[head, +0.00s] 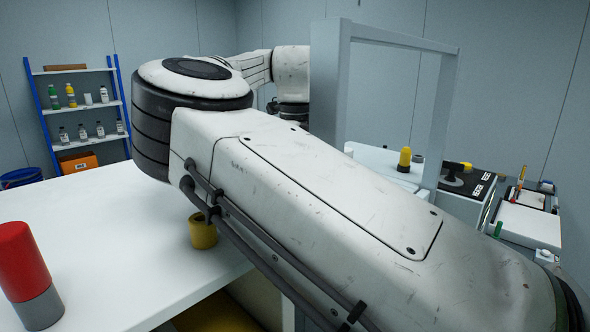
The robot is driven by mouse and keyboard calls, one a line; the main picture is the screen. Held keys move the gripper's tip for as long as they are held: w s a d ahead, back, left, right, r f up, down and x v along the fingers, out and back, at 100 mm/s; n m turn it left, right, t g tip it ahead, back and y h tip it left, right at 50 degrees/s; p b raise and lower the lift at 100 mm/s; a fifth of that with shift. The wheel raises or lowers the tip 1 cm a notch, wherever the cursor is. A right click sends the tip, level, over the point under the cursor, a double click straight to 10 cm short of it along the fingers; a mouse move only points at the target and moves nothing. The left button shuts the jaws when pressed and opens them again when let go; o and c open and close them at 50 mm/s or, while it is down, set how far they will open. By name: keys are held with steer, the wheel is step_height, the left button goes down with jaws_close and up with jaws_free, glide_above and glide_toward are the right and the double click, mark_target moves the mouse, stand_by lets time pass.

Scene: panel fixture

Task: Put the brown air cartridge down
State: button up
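I cannot make out the brown air cartridge in the head view. My own arm fills the middle of the picture, from the lower right up to a joint at the upper left and back to the far wrist. The gripper's fingers do not show; the near arm link and the frame post cover the area below the wrist. Whether the gripper holds anything cannot be seen.
A white table (120,240) at left bears a red and grey cylinder (25,262) and a yellow cup (203,234). A grey upright frame (345,80) stands behind my arm. A yellow-topped piece (404,158) stands beyond it. A blue shelf rack (38,105) holds bottles.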

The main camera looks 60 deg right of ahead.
steer(key=c, duration=1)
steer(key=shift+r, duration=0.1)
steer(key=shift+r+p, duration=0.75)
steer(key=shift+p, duration=0.25)
steer(key=r+p, duration=0.3)
steer(key=shift+s+a, duration=0.25)
steer(key=shift+a, duration=0.05)
steer(key=s+a+r+p, duration=0.3)
steer(key=s+a+r, duration=0.5)
steer(key=s+a, duration=0.1)
steer(key=shift+a+r, duration=0.15)
steer(key=shift+a, duration=0.15)
